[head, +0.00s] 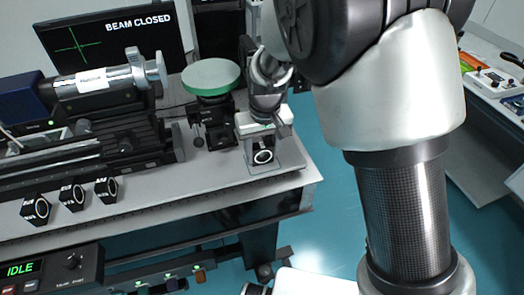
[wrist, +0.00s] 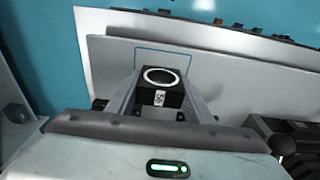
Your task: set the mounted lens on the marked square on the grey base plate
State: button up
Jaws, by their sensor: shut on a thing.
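The mounted lens, a black block with a pale ring on top and a small white label, is between the fingers of my gripper in the wrist view (wrist: 158,98). It also shows in the head view (head: 262,157), below my gripper (head: 262,143). My gripper is shut on it, one finger on each side, as the wrist view shows (wrist: 160,100). The grey base plate (wrist: 106,62) lies beneath. The marked square, a thin blue outline (wrist: 164,47), shows just beyond the lens, which hides its near part. I cannot tell whether the lens touches the plate.
A green disc on a black mount (head: 210,77) stands left of my gripper. A long instrument (head: 105,82) lies farther left. Several black mounts, one here (head: 72,197), line the table's front edge. The table (head: 205,185) ends just right of my gripper, above teal floor.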

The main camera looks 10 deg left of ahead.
aim_at(263, 148)
jog(key=o, duration=1.2)
jog(key=shift+f, duration=0.1)
jog(key=r, duration=0.7)
jog(key=s+r+p, duration=0.1)
jog(key=r, duration=0.3)
jog(key=shift+d+r, duration=0.15)
jog(key=shift+d, duration=0.15)
jog(key=s+d+r+m+t, duration=0.1)
jog(key=s+d+r+m, duration=0.15)
jog(key=d+r, duration=0.4)
jog(key=s+d+r+m+t, duration=0.1)
jog(key=s+d+r, duration=0.25)
jog(key=d, duration=0.65)
jog(key=shift+s+d+r+m+t+h, duration=0.2)
jog(key=shift+s+d+m+t, duration=0.25)
jog(key=shift+s+d, duration=1.3)
jog(key=shift+s+d+r+m+t+h, duration=0.1)
jog(key=shift+s+d+r+m+t, duration=0.3)
jog(key=shift+s+d, duration=1.25)
jog(key=shift+s+d+r+m+t+h, duration=0.1)
jog(key=shift+s+d+m+t, duration=0.4)
jog(key=shift+s+d, duration=1.25)
